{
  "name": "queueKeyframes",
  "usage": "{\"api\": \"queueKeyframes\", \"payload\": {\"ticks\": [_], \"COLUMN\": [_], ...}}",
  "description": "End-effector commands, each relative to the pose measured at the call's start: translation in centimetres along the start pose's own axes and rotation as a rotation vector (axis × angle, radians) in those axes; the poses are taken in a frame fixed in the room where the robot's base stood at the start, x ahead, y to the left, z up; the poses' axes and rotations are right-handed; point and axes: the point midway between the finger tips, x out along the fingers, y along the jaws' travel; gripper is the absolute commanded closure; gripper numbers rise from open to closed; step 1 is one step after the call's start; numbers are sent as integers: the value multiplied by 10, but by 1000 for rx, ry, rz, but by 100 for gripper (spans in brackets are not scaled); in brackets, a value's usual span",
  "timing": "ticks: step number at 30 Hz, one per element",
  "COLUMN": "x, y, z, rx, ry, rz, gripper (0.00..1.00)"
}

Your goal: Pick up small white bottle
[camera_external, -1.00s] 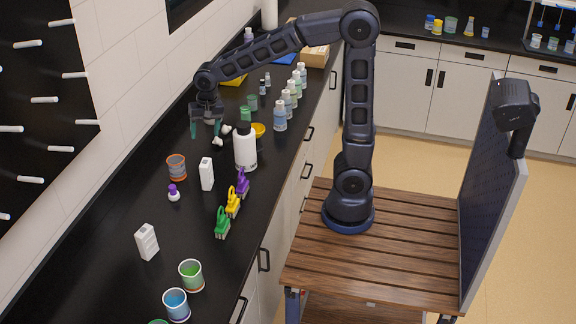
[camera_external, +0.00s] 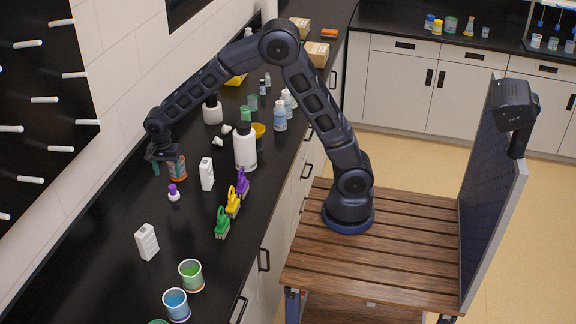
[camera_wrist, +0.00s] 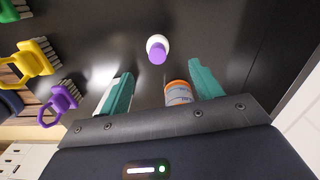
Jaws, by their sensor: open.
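A small white bottle with a purple cap (camera_external: 173,193) stands upright on the black counter. In the wrist view the small white bottle (camera_wrist: 158,45) shows from above, just beyond and between the fingertips. My gripper (camera_external: 166,169) is open and empty, with teal fingers, above the counter on the wall side of the bottle. The wrist view shows both fingers of my gripper (camera_wrist: 161,70) apart, not touching the bottle.
An orange-and-grey container (camera_external: 180,171) stands partly hidden behind my gripper. A white rectangular bottle (camera_external: 207,174) stands right of the small bottle. Green, yellow and purple-handled brushes (camera_external: 233,202) are further right. Another white rectangular bottle (camera_external: 147,242) is nearer.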

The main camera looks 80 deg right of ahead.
Motion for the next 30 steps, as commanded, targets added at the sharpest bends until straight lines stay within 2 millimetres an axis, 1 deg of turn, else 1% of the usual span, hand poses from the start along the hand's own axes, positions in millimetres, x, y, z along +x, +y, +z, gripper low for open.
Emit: {"api": "queueKeyframes", "payload": {"ticks": [1, 7, 9, 14, 16, 24, 27, 30], "x": [8, 36, 43, 50, 56, 92, 97, 97], "y": [1, 1, 1, 2, 3, 5, 5, 5], "z": [0, -1, -1, -1, -1, -3, -3, -3], "rx": [0, 0, -1, -1, -2, -2, -3, -3], "ry": [0, 0, 0, 0, 0, 0, 0, 0], "rz": [4, 3, 3, 2, 2, 3, 2, 1], "gripper": [35, 35, 35, 35, 35, 35, 35, 35]}}
